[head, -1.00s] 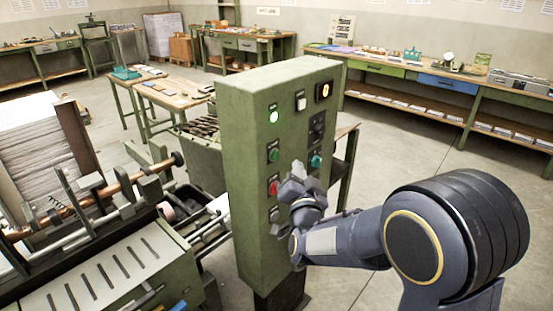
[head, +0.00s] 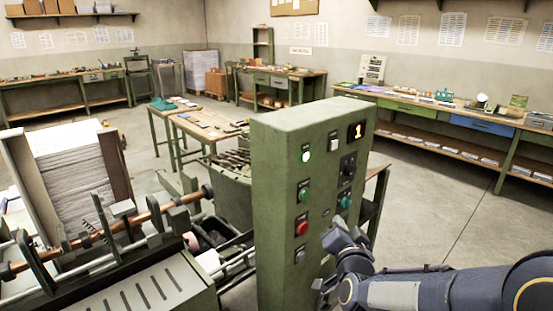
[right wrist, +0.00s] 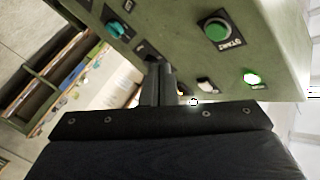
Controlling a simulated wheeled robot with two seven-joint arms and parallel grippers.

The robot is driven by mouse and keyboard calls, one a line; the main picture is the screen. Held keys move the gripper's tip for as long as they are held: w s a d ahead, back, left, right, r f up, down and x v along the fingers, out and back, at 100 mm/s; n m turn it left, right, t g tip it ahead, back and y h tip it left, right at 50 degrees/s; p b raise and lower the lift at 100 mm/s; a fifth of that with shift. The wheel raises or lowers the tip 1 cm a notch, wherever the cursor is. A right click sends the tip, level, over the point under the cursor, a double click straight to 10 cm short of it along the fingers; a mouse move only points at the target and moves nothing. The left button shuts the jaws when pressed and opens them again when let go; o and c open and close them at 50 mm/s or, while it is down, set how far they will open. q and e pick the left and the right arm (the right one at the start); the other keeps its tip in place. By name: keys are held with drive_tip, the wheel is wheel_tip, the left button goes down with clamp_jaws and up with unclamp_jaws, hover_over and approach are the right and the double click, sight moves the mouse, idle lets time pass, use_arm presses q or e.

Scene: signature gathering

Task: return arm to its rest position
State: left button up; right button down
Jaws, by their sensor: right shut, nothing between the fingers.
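My right gripper (head: 342,232) is beside the right face of the green control cabinet (head: 285,170), low down, and its arm comes in from the lower right. In the right wrist view its two fingers (right wrist: 158,84) are together and empty, with the cabinet's button panel behind them. I cannot tell whether they touch the panel. My left gripper is not in view.
A machine with a copper-coloured shaft (head: 150,219) stands left of the cabinet. A worktable (head: 213,131) with tools is behind it. A long bench (head: 430,142) runs along the right wall. The floor (head: 430,205) between cabinet and bench is clear.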

drive_tip(key=s+f+n+g+y, duration=0.1)
drive_tip(key=s+g, duration=0.3)
drive_tip(key=s, duration=0.6)
drive_tip(key=s+d+f+n+g+y, duration=0.1)
drive_tip(key=s+f+n+g+y, duration=0.1)
drive_tip(key=s, duration=0.9)
drive_tip(key=s+f+n+g+y, duration=0.2)
drive_tip(key=s+f+n+g, duration=0.2)
drive_tip(key=s, duration=0.7)
drive_tip(key=shift+d+f+g, duration=0.2)
drive_tip(key=shift+d+g, duration=0.05)
drive_tip(key=shift+g, duration=0.55)
